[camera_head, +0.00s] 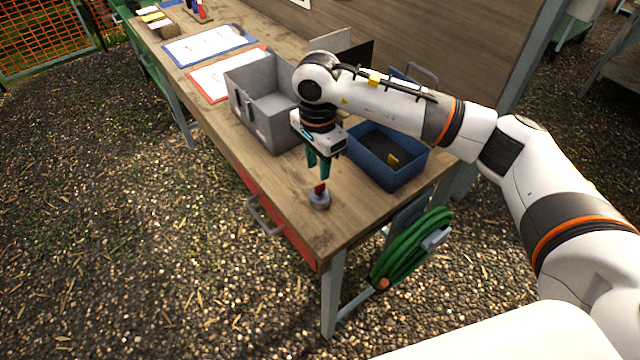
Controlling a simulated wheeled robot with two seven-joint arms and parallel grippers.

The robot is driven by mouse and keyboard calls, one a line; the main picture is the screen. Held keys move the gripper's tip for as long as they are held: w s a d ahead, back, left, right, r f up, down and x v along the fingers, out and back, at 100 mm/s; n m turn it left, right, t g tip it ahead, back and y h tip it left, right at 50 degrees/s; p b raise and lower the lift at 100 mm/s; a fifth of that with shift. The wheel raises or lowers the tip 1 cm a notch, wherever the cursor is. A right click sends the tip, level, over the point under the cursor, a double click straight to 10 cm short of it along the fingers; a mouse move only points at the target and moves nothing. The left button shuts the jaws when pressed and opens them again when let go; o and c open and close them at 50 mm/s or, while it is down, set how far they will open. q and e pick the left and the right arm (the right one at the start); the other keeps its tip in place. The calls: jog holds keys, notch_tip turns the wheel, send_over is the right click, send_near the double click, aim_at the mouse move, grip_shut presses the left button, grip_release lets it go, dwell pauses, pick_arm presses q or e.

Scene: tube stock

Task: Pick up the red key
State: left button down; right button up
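The red key (320,187) stands upright in a small round grey base (319,201) near the front corner of the wooden table. My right gripper (318,174) points down just above it, with its two teal fingers apart and nothing visible between them. The fingertips are very close to the key's top; I cannot tell whether they touch it. My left gripper is not in view.
A grey bin (254,118) stands left of my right gripper and a blue bin (368,177) right of it. Clipboards (210,44) lie farther back. A red drawer front with a handle (265,218) is below the table edge. A green hose (408,252) hangs at the table's end.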

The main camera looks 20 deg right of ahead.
aim_at(320, 184)
jog(key=shift+f, duration=0.4)
jog(key=f, duration=0.1)
jog(key=f+p, duration=0.1)
jog(key=f, duration=0.1)
jog(key=f+p, duration=0.1)
jog(key=shift+s+d+f, duration=0.1)
jog(key=shift+s+f, duration=0.3)
jog(key=shift+f, duration=0.3)
jog(key=shift+c, duration=0.5)
grip_shut()
